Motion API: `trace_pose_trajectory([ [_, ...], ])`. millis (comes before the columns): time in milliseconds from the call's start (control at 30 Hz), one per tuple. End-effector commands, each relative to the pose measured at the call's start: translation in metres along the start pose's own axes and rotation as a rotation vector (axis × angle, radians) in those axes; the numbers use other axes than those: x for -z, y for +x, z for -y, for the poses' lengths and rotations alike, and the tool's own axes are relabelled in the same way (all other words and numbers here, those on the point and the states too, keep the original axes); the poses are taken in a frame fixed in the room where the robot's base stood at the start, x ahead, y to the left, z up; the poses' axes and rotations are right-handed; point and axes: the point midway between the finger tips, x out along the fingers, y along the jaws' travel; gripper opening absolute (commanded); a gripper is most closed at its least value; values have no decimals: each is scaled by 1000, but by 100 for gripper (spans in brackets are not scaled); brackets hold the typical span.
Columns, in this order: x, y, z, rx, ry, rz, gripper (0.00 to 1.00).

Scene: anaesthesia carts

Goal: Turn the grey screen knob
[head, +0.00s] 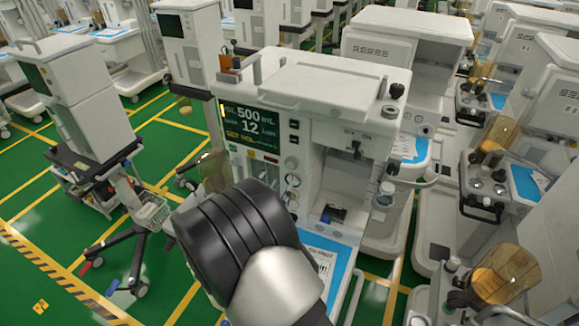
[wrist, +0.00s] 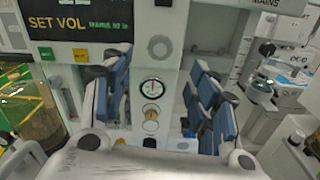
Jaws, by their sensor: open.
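The grey screen knob (wrist: 159,47) is a round, pale grey disc on the white front panel, to the right of the screen (wrist: 75,22) in the wrist view. In the head view the knob (head: 291,163) is small, right of the lower part of the screen (head: 253,128). My gripper (wrist: 158,68) is open, with its two blue-padded fingers spread left and right. The knob appears between and just above the fingertips, with nothing gripped. I cannot tell the exact distance to the panel. In the head view my black and white arm hides the gripper.
A round gauge (wrist: 154,86) and a brass-coloured fitting (wrist: 152,111) sit below the knob. An amber canister (wrist: 32,115) stands at left. Right of the panel is an open bay. More carts (head: 405,45) crowd behind and right; green floor (head: 150,240) shows at left.

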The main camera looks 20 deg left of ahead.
Motion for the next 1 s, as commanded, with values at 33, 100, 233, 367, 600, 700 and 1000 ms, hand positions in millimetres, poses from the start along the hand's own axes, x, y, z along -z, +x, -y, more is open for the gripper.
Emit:
trace_pose_trajectory([
  [33, 0, 13, 2, 5, 0, 1, 55],
  [100, 0, 28, 2, 5, 1, 1, 55],
  [233, 0, 56, 2, 4, 1, 1, 55],
  [367, 0, 77, 1, 3, 1, 1, 55],
  [600, 0, 98, 1, 2, 0, 0, 55],
  [700, 0, 100, 1, 1, 0, 0, 55],
  [1000, 0, 99, 1, 1, 0, 0, 48],
])
